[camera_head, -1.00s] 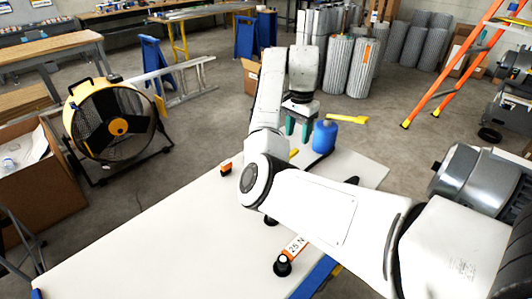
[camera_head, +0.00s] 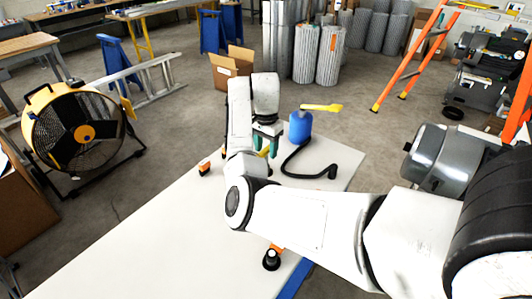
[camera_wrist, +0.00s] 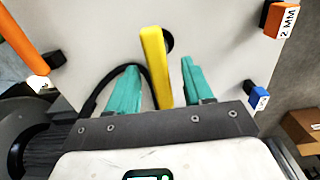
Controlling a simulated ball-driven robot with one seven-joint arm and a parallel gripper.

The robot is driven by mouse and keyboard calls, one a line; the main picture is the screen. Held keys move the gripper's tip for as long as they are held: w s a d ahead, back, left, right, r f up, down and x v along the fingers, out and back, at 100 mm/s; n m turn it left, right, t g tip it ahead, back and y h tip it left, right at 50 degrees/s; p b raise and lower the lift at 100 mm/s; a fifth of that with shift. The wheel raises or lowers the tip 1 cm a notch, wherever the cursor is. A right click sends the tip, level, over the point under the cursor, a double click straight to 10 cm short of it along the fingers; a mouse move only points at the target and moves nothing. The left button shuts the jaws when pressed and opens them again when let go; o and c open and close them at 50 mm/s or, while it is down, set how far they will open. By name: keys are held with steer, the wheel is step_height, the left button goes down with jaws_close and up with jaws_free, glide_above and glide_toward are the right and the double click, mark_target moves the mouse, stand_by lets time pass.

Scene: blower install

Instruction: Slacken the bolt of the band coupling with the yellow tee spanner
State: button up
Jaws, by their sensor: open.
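My gripper (camera_head: 267,146) hangs over the far part of the white tabletop, with green fingers apart. In the wrist view the fingers of my gripper (camera_wrist: 160,78) stand either side of a long yellow bar (camera_wrist: 154,65), which looks like the tee spanner. The bar lies between the fingers with gaps on both sides, so nothing is gripped. Its near end is hidden behind the gripper body. In the head view only a small yellow piece (camera_head: 264,153) shows by the fingers. I cannot make out the band coupling or its bolt.
The white tabletop (camera_head: 150,235) is mostly bare. A silver motor-like machine (camera_head: 443,158) is at right. An orange block marked 2 MM (camera_wrist: 279,20) shows in the wrist view.

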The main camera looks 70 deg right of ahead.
steer(key=shift+f, duration=0.75)
steer(key=shift+c, duration=0.3)
jaws_close()
